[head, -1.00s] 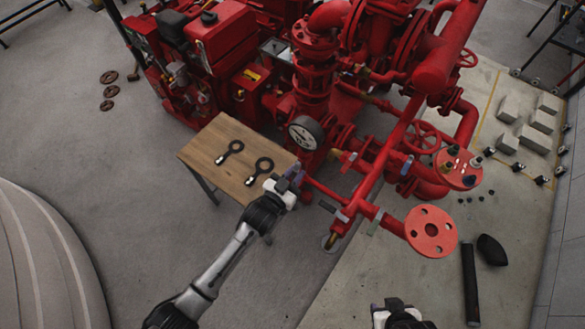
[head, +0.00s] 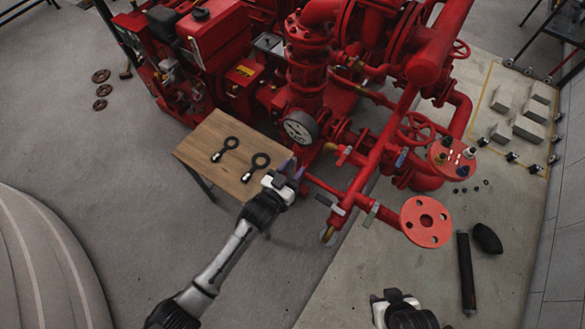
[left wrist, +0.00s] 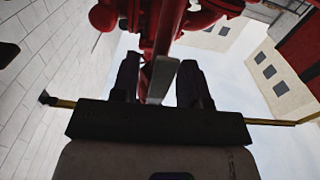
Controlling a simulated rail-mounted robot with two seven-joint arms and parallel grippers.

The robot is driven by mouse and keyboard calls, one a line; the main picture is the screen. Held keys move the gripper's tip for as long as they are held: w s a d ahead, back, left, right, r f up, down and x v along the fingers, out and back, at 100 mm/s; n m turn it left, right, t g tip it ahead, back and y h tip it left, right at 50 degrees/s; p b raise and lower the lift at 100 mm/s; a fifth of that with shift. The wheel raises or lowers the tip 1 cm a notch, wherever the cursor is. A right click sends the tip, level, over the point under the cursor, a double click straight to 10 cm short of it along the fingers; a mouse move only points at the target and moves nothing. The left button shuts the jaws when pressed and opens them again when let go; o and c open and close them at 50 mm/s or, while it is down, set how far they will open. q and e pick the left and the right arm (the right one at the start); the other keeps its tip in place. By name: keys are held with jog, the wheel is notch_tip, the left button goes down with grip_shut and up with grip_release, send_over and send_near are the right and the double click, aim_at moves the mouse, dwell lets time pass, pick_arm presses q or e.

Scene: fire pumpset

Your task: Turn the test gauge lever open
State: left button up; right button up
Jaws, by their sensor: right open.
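The pressure gauge (head: 300,127) has a white dial and faces me on the red pipework in the head view. My left gripper (head: 292,167) is just below it, beside the red pipe. In the left wrist view its two dark fingers (left wrist: 160,85) are apart, with a grey lever (left wrist: 163,76) between them and a gap on each side. In the head view a grey lever (head: 330,205) sits on the lower red pipe; I cannot tell whether it is the same lever. My right gripper (head: 392,297) is open and empty at the bottom edge.
A wooden table (head: 205,150) with two black ring-ended tools stands left of my left gripper. A round red flange (head: 426,222) sticks out at the right. A black cylinder (head: 467,270) lies on the floor. Open floor lies left of the table.

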pick_arm(q)
jog(key=shift+o, duration=0.3)
jog(key=shift+s+a, duration=0.25)
jog(key=shift+s, duration=0.15)
jog(key=p+v, duration=0.1)
jog(key=v, duration=1.1)
jog(key=shift+s+a+p, duration=0.25)
jog(key=shift+s+p, duration=0.05)
jog(key=shift+s, duration=0.05)
